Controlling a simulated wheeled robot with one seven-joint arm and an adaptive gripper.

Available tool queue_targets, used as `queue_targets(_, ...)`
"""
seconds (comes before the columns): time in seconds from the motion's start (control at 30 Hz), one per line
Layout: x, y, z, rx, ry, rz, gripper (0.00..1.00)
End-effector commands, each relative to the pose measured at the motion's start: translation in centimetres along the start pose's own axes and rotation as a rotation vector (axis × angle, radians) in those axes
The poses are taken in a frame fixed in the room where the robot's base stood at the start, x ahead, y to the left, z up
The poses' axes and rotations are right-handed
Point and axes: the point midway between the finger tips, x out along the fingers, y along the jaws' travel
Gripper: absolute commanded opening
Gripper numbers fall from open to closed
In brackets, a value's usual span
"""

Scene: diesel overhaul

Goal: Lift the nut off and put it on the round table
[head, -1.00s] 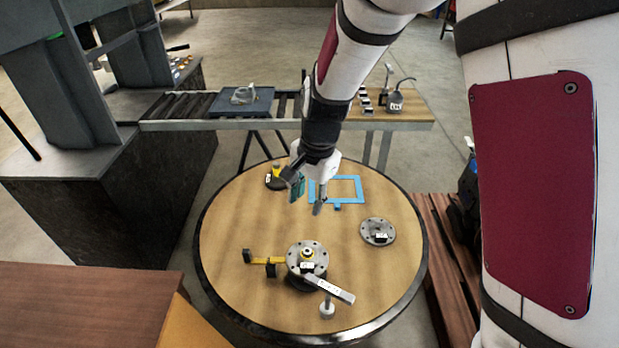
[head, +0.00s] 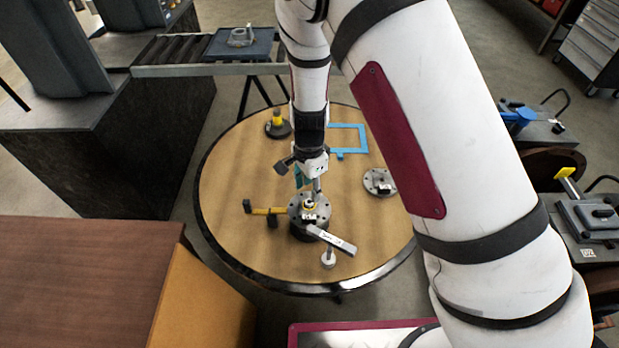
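My gripper (head: 309,187) points down just above and behind the nut. Its two fingers are apart, with nothing seen between them. I cannot tell whether a fingertip touches the assembly.
A yellow bar tool (head: 266,211) lies left of the assembly, and a pale labelled bar (head: 331,239) extends to its right front. A grey disc (head: 378,181), blue frame (head: 350,139) and yellow-topped stand (head: 277,125) also stand there. The table's left side is clear.

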Motion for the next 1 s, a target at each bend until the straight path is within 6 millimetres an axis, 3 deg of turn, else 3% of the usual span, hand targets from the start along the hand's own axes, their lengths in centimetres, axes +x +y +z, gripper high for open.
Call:
queue_targets(0.4,4.2,0.0,0.0,0.0,-0.001,0.002,0.38)
queue_targets(0.93,5.1,0.0,0.0,-0.001,0.0,0.001,0.38)
queue_targets(1.0,5.1,0.0,0.0,-0.001,0.0,0.001,0.22)
